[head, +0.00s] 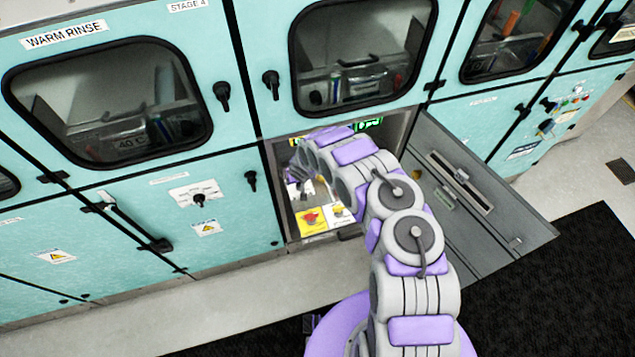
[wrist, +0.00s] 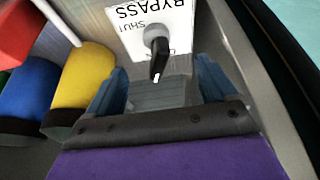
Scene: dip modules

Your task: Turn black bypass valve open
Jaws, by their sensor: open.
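The black bypass valve handle (wrist: 158,60) shows in the wrist view, on a grey round hub in front of a white label (wrist: 132,35). The white-tipped handle points down in the picture, slightly left. My gripper (wrist: 160,85) is open, its blue fingers apart to the left and right of the handle's end. I cannot tell how deep the handle sits between them. In the head view my arm reaches into the open cabinet compartment and hides the valve.
Yellow (wrist: 85,75), blue (wrist: 30,85) and red (wrist: 15,30) parts stand close on the left in the wrist view. A compartment wall edge runs along the right. In the head view the grey cabinet door (head: 480,190) hangs open right of my arm.

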